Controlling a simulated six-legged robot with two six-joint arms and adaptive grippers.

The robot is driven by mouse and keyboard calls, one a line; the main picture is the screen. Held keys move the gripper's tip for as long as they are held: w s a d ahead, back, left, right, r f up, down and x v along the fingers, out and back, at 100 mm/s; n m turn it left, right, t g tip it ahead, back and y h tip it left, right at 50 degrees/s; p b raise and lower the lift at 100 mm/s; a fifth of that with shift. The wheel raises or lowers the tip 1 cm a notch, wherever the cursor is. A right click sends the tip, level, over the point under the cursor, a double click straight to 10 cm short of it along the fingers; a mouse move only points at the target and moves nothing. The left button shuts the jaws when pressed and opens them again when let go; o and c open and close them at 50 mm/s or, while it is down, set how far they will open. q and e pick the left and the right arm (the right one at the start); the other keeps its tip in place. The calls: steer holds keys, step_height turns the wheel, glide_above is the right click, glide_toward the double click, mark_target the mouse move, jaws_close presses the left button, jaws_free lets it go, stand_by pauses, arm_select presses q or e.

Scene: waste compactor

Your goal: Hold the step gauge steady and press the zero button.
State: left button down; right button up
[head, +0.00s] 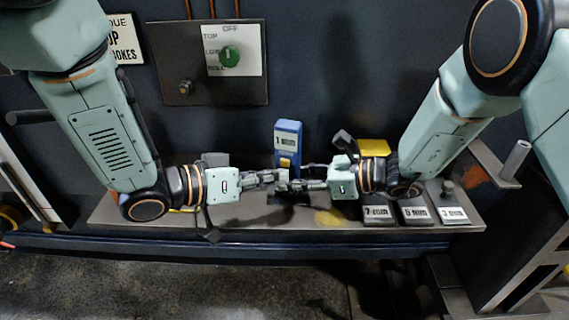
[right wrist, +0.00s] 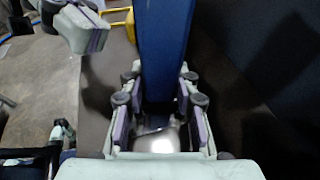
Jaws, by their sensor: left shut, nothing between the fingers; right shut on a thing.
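The step gauge (head: 289,130) is a blue upright device with a pale display, standing over the shelf in the middle of the head view. My right gripper (head: 290,185) comes from the right and is shut on the gauge's lower part. In the right wrist view the blue gauge body (right wrist: 165,45) rises between the fingers. My left gripper (head: 277,177) is shut and empty, its tips just below the button. I cannot tell whether they touch the gauge. The gauge's foot is partly hidden.
The metal shelf (head: 240,220) carries dark blocks labelled 7 mm (head: 378,213), 6 mm (head: 415,212) and 3 mm (head: 454,213) at right. A yellow block (head: 373,147) is behind my right wrist. A panel with a green knob (head: 229,56) is on the wall.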

arm_select(q)
steer(key=shift+w, duration=0.15)
stand_by(0.5)
steer(key=shift+w+d, duration=0.1)
steer(key=shift+w, duration=0.15)
steer(key=shift+w+d, duration=0.15)
steer(key=shift+w, duration=0.35)
stand_by(0.9)
stand_by(0.4)
steer(key=shift+s+a, duration=0.25)
steer(key=shift+s, duration=0.7)
steer(key=shift+s+a, duration=0.25)
steer(key=shift+s, duration=0.55)
steer(key=shift+s+a, duration=0.2)
steer(key=shift+s, duration=0.6)
steer(key=shift+s+a, duration=0.25)
steer(key=shift+s, duration=0.55)
arm_select(e)
steer(key=o, duration=0.9)
